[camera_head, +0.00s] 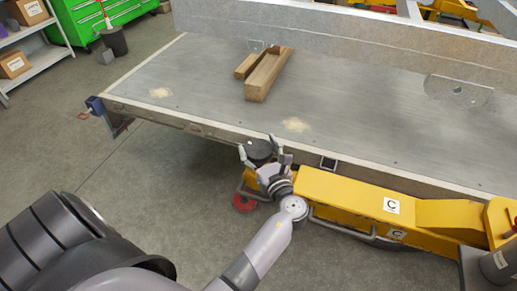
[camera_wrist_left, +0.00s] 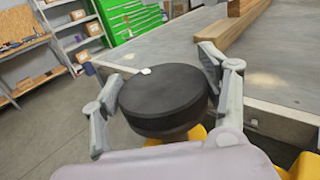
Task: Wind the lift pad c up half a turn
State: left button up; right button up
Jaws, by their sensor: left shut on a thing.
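The lift pad c is a round black disc (camera_head: 259,149) at the end of the yellow lift arm marked C (camera_head: 350,197), beside the edge of the trailer deck (camera_head: 190,75). It fills the middle of the left wrist view (camera_wrist_left: 163,97). My left gripper (camera_head: 264,154) is shut on the pad, with one finger on either side of its rim. In the left wrist view the fingers (camera_wrist_left: 158,95) flank the disc. A thin light marker with a white tip (camera_wrist_left: 144,71) shows at the pad's far edge. My right gripper is not in view.
Wooden blocks (camera_head: 266,76) lie on the deck. A metal plate (camera_head: 458,92) with a hole stands on the deck at right. A red disc (camera_head: 244,203) is low beside the lift arm. A green cabinet (camera_head: 97,18) stands behind left.

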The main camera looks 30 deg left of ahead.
pick_arm(q)
jog(key=shift+f, duration=0.3)
jog(key=o, duration=1.2)
jog(key=shift+r, duration=0.1)
jog(key=shift+c, duration=0.2)
jog(key=shift+r, duration=0.1)
